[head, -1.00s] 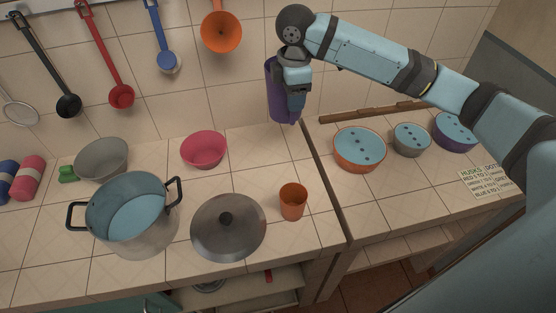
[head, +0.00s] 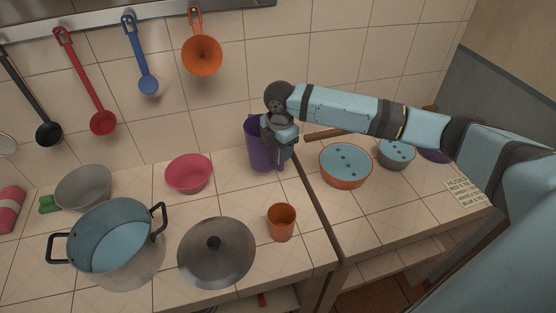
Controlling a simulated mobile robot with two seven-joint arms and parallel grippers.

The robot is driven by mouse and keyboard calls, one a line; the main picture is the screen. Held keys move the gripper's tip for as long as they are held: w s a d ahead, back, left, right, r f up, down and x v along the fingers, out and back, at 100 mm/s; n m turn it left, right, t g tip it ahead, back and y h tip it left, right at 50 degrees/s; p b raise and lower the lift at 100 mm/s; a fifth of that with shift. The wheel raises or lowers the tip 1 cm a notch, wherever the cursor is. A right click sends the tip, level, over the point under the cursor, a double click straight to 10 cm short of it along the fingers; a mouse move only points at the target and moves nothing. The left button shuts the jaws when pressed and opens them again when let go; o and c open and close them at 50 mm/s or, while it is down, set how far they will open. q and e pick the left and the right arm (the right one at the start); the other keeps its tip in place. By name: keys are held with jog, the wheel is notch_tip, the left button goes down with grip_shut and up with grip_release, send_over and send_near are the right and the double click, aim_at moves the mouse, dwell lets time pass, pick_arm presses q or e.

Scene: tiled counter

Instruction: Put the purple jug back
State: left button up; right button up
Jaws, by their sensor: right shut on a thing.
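The purple jug (head: 262,150) is upright at the back of the tiled counter, near the wall and close to the counter's right edge. My right gripper (head: 285,143) is at the jug's right side and shut on it, covering part of that side. The jug's base appears at or very near the counter top; I cannot tell whether it touches. My left gripper is not in view.
A pink bowl (head: 189,173) sits left of the jug, and an orange cup (head: 282,222) stands in front. A lid (head: 216,252), a large pot (head: 112,240) and a grey bowl (head: 84,188) are further left. An orange-rimmed bowl (head: 345,166) sits right, past the counter gap.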

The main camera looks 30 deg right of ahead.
aim_at(278, 166)
jog(key=shift+f, duration=2.8)
jog(key=o, duration=1.1)
jog(key=shift+f, duration=0.1)
jog(key=shift+o, duration=0.2)
jog(key=r, duration=1.1)
jog(key=shift+s+r, duration=0.25)
jog(key=shift+r, duration=0.45)
